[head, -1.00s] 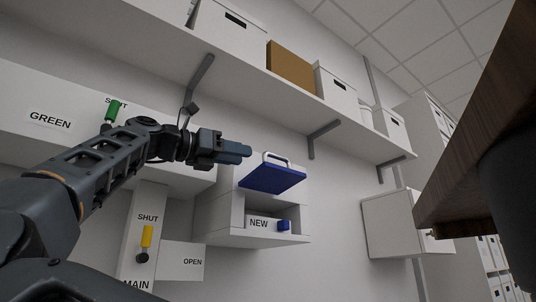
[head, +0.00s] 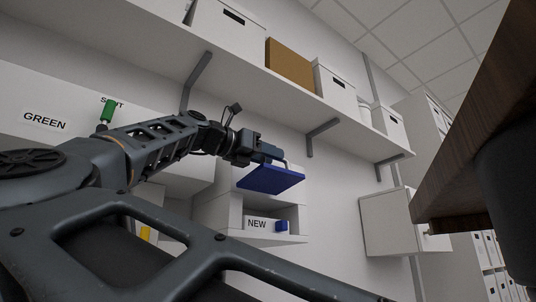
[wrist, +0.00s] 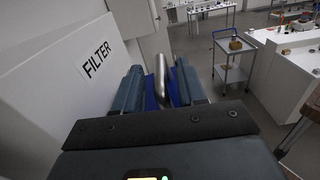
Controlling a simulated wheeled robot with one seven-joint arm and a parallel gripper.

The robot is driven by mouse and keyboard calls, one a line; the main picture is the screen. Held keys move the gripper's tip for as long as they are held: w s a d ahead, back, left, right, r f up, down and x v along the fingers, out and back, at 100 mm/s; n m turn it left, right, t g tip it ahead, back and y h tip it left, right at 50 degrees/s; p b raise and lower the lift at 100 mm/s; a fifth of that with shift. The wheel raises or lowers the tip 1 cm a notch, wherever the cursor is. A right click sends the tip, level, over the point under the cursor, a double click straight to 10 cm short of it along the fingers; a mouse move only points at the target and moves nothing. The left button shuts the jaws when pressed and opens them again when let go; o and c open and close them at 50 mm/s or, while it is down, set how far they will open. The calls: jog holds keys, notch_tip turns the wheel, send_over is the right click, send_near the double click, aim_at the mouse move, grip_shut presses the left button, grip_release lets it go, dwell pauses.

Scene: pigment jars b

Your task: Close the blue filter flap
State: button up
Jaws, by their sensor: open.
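The blue filter flap (head: 268,181) stands raised, roughly level, over the open front of a white box (head: 232,213). Inside the box are a label reading NEW and a small blue part (head: 281,225). My gripper (head: 270,152) is at the flap's top side, by its metal handle. In the wrist view the handle (wrist: 162,78) stands between the two open fingers of my gripper (wrist: 162,90). Blue flap surface shows between the fingers, and the white wall labelled FILTER (wrist: 92,62) is to their left. Whether the fingers touch the handle I cannot tell.
A long shelf with white boxes (head: 222,25) and a brown box (head: 290,63) runs above my arm. A green lever (head: 107,111) and a partly hidden yellow lever (head: 145,233) are at left. A dark wooden edge (head: 480,150) juts in at right.

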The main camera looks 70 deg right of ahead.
jog(key=shift+c, duration=0.4)
grip_shut()
